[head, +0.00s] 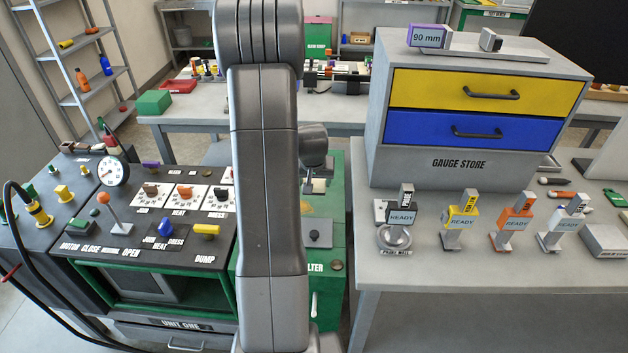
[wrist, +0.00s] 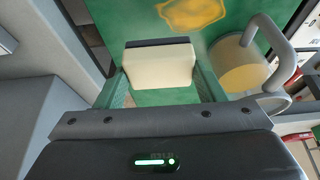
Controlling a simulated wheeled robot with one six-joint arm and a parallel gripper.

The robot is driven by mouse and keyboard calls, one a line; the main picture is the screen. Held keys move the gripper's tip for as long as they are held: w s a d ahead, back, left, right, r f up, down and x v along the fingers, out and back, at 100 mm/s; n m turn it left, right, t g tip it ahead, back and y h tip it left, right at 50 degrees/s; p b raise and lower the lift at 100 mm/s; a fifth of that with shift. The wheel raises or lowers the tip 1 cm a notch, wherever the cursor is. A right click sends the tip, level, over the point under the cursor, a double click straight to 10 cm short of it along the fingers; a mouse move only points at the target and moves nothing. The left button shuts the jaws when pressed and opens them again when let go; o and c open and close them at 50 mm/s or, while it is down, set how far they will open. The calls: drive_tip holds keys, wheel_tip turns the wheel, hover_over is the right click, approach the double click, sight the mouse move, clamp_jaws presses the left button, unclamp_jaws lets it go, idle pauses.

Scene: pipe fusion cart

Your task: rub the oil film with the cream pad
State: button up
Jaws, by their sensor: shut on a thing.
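My gripper (wrist: 161,82) is shut on the cream pad (wrist: 160,64), a pale block with a dark backing strip, held between the two green fingers in the wrist view. The oil film (wrist: 193,11) is a yellow-brown smear on a green surface, just beyond the pad at the top of the wrist view. The pad is apart from the film in that picture; whether it touches the green surface I cannot tell. In the head view my gripper (head: 315,184) shows small beside my arm, above the green cabinet top, where part of the film (head: 322,210) shows.
A grey-rimmed round vessel with a large handle (wrist: 283,55) stands right of the pad in the wrist view. The gauge store (head: 430,165) stands to the right. My arm hides part of the middle.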

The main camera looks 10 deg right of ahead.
drive_tip(key=shift+f+b, duration=1.8)
drive_tip(key=shift+f, duration=1.15)
drive_tip(key=shift+f+b, duration=1)
drive_tip(key=shift+a, duration=0.1)
drive_tip(key=shift+w+a+f+b, duration=0.1)
drive_tip(key=shift+w+a+b, duration=0.1)
drive_tip(key=shift+a+b, duration=0.45)
drive_tip(key=shift+w+a+r+b, duration=0.15)
drive_tip(key=shift+a+b, duration=0.2)
drive_tip(key=shift+a, duration=0.25)
drive_tip(key=shift+w+a+r+b, duration=0.15)
drive_tip(key=shift+a+b, duration=0.2)
drive_tip(key=shift+a, duration=0.2)
drive_tip(key=a, duration=0.1)
drive_tip(key=b, duration=0.1)
drive_tip(key=a+b, duration=0.1)
drive_tip(key=shift+w+a+f, duration=0.3)
drive_tip(key=shift+w, duration=0.1)
drive_tip(key=shift+w+a+r+b, duration=0.1)
drive_tip(key=shift+w+a+b, duration=0.1)
drive_tip(key=shift+a+b, duration=0.4)
drive_tip(key=shift+w+a+b, duration=0.25)
drive_tip(key=shift+a, duration=0.7)
drive_tip(key=shift+w+a+r+b, duration=0.1)
drive_tip(key=shift+w+a+b, duration=0.1)
drive_tip(key=shift+a+b, duration=0.4)
drive_tip(key=shift+a+f, duration=0.1)
drive_tip(key=shift+f, duration=0.1)
